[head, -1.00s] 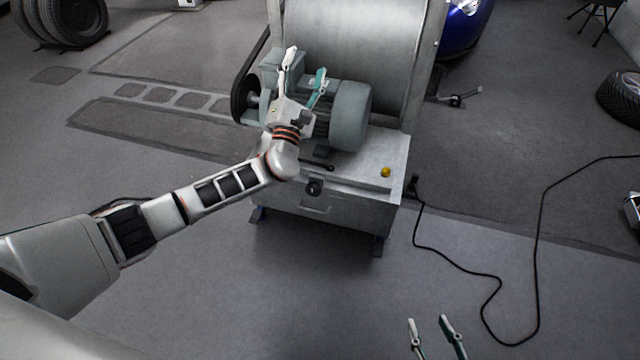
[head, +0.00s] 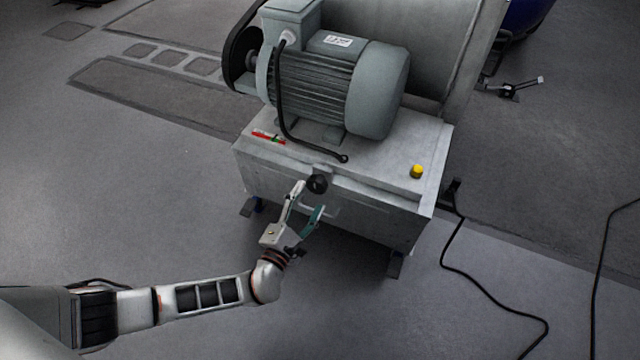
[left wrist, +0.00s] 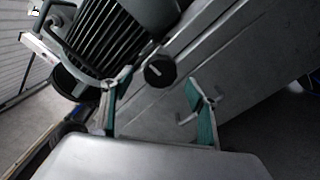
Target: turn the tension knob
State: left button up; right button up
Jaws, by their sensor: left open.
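The tension knob (head: 316,184) is a round black knob on the front of the grey machine cabinet (head: 350,210), below the motor. In the left wrist view the knob (left wrist: 159,71) shows a pale pointer line and lies ahead of the space between my fingers. My left gripper (head: 308,198) is open and empty, just in front of and below the knob in the head view. It also shows in the left wrist view (left wrist: 152,92), with one finger on each side of the knob's image. I cannot tell that either finger touches it. My right gripper is out of view.
A grey motor (head: 340,85) stands on the cabinet, with a yellow button (head: 417,171) at right and a red-green gauge strip (head: 268,137) at left. A handle bar (head: 318,207) is below the knob. A black cable (head: 480,275) runs over the floor at right.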

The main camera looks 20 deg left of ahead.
aim_at(315, 189)
pick_arm(q)
jog(key=w, duration=0.2)
jog(key=w+b, duration=0.1)
jog(key=w, duration=0.2)
jog(key=shift+f, duration=0.2)
jog(key=shift+w+d+r, duration=0.1)
jog(key=shift+w+r, duration=0.05)
jog(key=shift+w, duration=0.45)
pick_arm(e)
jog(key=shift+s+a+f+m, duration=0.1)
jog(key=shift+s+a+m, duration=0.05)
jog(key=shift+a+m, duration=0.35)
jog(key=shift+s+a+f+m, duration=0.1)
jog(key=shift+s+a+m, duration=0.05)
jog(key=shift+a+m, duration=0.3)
pick_arm(q)
jog(key=c, duration=1.1)
